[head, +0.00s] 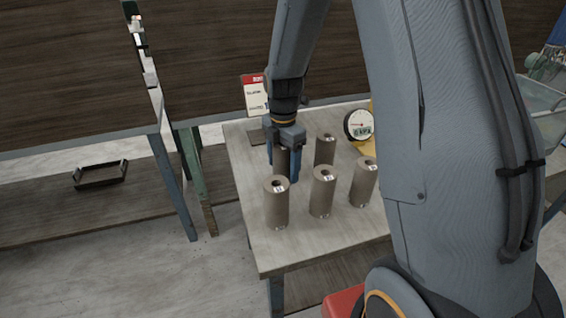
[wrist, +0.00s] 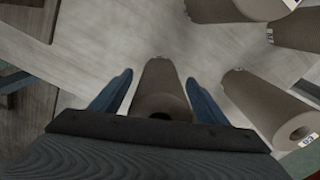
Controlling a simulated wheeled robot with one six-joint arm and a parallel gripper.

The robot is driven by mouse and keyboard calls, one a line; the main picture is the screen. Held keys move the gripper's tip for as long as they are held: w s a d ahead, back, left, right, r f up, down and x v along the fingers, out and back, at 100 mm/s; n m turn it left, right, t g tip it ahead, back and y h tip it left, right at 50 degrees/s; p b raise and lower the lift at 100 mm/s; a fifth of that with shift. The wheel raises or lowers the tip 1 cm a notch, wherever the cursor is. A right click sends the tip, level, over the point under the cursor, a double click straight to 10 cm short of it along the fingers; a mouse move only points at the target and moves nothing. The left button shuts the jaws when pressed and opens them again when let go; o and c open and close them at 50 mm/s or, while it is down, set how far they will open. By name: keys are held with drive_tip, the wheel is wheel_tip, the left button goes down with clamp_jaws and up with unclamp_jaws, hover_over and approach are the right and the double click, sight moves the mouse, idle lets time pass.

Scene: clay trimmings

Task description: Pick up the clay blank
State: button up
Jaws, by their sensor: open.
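Several brown-grey clay blanks stand upright on a wooden table (head: 262,240). Each is a cylinder with a hole in its top. One blank (head: 281,162) at the back left is between the fingers of my gripper (head: 282,165). In the wrist view this blank (wrist: 158,85) stands between the two blue fingers of my gripper (wrist: 160,95), which are open with a gap on each side. Its upper end is partly hidden by the gripper body. Other blanks stand in front (head: 276,204), at the centre (head: 322,192), at the right (head: 363,183) and behind (head: 325,150).
In the wrist view a labelled blank (wrist: 265,105) stands close to the right finger. A round dial scale (head: 359,125) and a sign with a red top (head: 256,95) are at the table's back. A dark tray (head: 100,174) lies on a low shelf at the left.

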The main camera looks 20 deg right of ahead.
drive_tip(key=c, duration=1.6)
